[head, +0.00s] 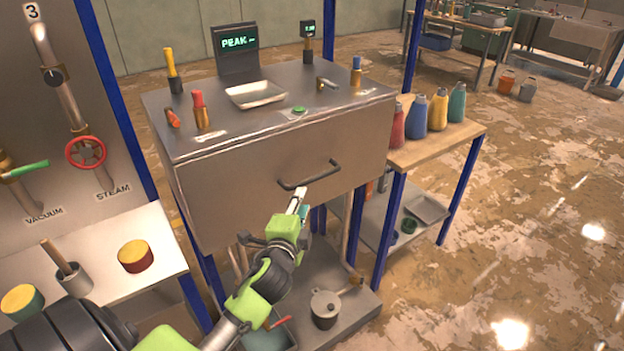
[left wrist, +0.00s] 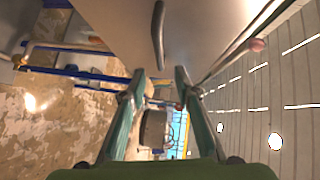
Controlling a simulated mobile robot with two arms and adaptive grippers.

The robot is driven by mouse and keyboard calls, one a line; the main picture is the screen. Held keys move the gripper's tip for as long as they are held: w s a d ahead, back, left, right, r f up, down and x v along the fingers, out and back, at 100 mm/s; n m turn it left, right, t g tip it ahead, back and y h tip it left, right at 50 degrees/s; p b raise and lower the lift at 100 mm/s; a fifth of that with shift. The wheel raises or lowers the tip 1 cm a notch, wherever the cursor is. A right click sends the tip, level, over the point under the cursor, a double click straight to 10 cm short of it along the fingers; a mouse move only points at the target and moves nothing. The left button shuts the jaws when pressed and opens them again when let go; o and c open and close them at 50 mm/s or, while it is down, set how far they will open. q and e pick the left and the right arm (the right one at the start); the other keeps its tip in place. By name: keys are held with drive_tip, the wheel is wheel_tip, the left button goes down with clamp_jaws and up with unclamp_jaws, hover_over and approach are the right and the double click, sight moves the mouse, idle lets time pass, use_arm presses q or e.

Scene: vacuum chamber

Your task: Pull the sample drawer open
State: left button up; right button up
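The sample drawer (head: 270,190) is the broad grey metal front of the bench cabinet in the head view. It looks shut, with its front flush with the bench. Its dark bar handle (head: 308,176) sits on the right part of the front. My left gripper (head: 300,196) is just below and in front of the handle. My right gripper is not in view.
A tray (head: 256,94), a screen reading PEAK (head: 236,43) and several coloured levers stand on the bench top. A side table (head: 440,143) with several coloured bottles is at the right. A pot (head: 325,309) stands on the lower shelf.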

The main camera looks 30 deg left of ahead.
sight(312, 181)
use_arm(q)
drive_tip(key=p+x, duration=0.1)
drive_tip(key=x, duration=1.2)
drive_tip(key=shift+w+d+f, duration=0.1)
drive_tip(key=shift+w+f, duration=0.05)
drive_tip(key=shift+w, duration=0.1)
clamp_jaws()
